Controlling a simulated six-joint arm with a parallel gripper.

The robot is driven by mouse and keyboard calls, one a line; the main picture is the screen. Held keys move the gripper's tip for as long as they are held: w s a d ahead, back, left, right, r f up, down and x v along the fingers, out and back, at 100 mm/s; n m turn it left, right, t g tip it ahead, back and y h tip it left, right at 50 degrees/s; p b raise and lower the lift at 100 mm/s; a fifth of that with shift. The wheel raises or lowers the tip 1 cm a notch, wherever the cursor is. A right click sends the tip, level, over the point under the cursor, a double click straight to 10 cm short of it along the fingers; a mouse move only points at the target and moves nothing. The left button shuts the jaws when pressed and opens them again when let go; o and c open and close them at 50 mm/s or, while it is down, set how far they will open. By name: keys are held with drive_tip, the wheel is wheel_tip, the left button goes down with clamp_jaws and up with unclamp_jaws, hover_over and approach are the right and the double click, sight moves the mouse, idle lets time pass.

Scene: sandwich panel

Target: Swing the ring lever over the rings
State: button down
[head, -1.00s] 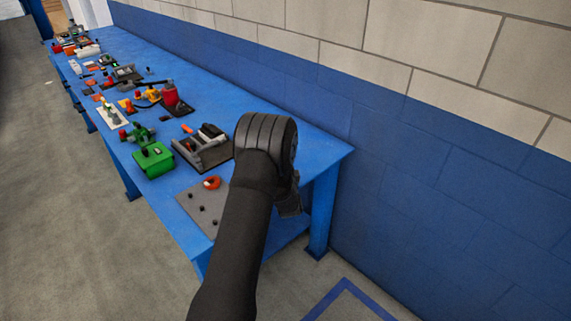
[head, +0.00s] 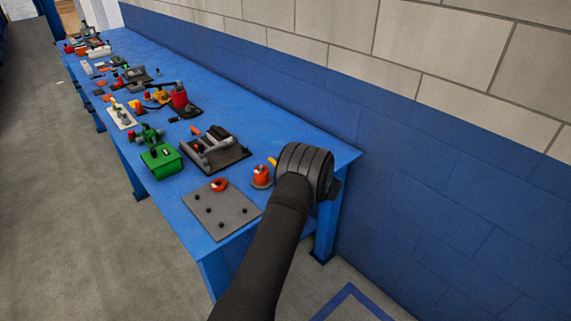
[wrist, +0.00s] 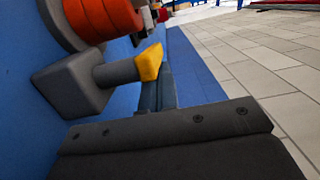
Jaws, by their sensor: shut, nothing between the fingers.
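The orange-red rings (head: 262,175) sit stacked near the table's right front, just left of my arm's end. In the wrist view the rings (wrist: 103,18) are at the upper left, partly cut off, by a round grey base. The ring lever (wrist: 118,73) is a short grey rod with a yellow tip (wrist: 150,62), joined to a grey block (wrist: 70,83). It points to the right, away from the rings. The yellow tip also shows in the head view (head: 272,161). My gripper (wrist: 165,130) is shut and empty, close below the lever in the wrist view. My arm hides it in the head view.
A grey plate (head: 225,218) with black pegs and a red ring lies at the table's front. A grey fixture (head: 215,150) and a green device (head: 160,160) stand behind it. Several more devices line the blue table. A block wall runs along the right.

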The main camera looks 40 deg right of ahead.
drive_tip(key=shift+w+a, duration=0.15)
drive_tip(key=n+y, duration=0.1)
drive_tip(key=y, duration=0.1)
drive_tip(key=n+g+y, duration=0.1)
drive_tip(key=y, duration=0.1)
drive_tip(key=shift+w+a+n, duration=0.15)
drive_tip(key=shift+a+n, duration=0.05)
drive_tip(key=shift+n, duration=0.2)
drive_tip(key=shift+w+a+n+g+y, duration=0.15)
drive_tip(key=shift+a+n+g+y, duration=0.1)
drive_tip(key=shift+n+g+y, duration=0.6)
drive_tip(key=shift+w+a+n+g+y, duration=0.1)
drive_tip(key=shift+a+n+g+y, duration=0.15)
drive_tip(key=shift+n+y, duration=0.6)
drive_tip(key=shift+g+y, duration=0.3)
drive_tip(key=shift+y, duration=0.4)
drive_tip(key=shift+v, duration=3.7)
drive_tip(key=shift+a, duration=0.1)
